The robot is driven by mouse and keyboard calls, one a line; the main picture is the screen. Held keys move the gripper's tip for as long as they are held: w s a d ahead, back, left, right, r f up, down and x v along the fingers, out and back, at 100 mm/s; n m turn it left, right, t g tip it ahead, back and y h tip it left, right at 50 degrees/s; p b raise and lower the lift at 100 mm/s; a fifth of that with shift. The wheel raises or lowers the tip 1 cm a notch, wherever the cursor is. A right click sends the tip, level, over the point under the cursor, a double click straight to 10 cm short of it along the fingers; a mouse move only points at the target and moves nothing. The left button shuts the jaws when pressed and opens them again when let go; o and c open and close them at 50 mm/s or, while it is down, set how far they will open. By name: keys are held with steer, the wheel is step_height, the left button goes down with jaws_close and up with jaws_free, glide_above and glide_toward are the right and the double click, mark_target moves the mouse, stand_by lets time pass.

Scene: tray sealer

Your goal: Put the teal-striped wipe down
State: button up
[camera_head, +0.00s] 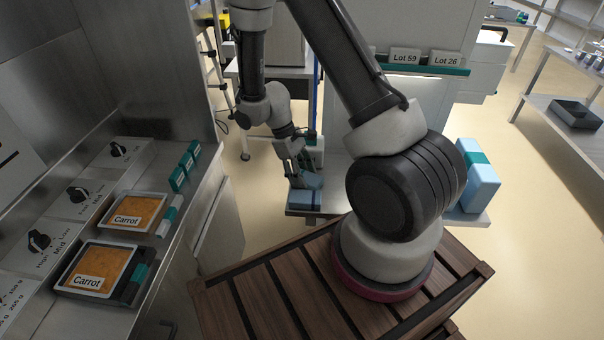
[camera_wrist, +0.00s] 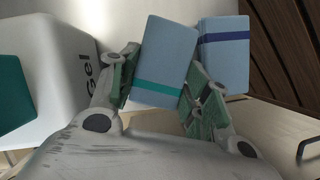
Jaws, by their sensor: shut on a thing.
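The teal-striped wipe (camera_wrist: 165,58) is a light blue folded cloth with a teal band across it. In the wrist view it sits between the two fingers of my gripper (camera_wrist: 163,88), which is shut on it. A second light blue wipe with a dark blue stripe (camera_wrist: 224,52) lies just right of it, very close. In the head view my gripper (camera_head: 304,168) points down over a low shelf (camera_head: 300,213), with blue cloth at its fingertips. Whether the held wipe touches the shelf I cannot tell.
A white container marked "Gel" (camera_wrist: 62,70) stands left of my gripper in the wrist view. A light blue block with a teal band (camera_head: 478,175) stands at the shelf's right end. Carrot trays (camera_head: 133,212) sit on the steel counter at left. A slatted wooden surface (camera_head: 260,300) is in front.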

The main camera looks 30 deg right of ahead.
steer(key=shift+f, duration=0.2)
steer(key=o, duration=0.8)
steer(key=shift+f, duration=0.1)
step_height(320, 180, up, 21)
steer(key=w+m+t, duration=0.2)
steer(key=s+d+r+m+t, duration=0.1)
steer(key=s+r+t, duration=0.1)
steer(key=s+r, duration=0.3)
steer(key=s+d+r+m+t+y, duration=0.1)
steer(key=s+r+m+t, duration=0.1)
steer(key=s+r, duration=0.3)
steer(key=s+d+r+m+t+y, duration=0.1)
steer(key=s+r+t, duration=0.1)
steer(key=s+r, duration=0.4)
steer(key=shift+s+d+m, duration=0.1)
steer(key=shift+s+m, duration=0.3)
steer(key=shift+s, duration=0.9)
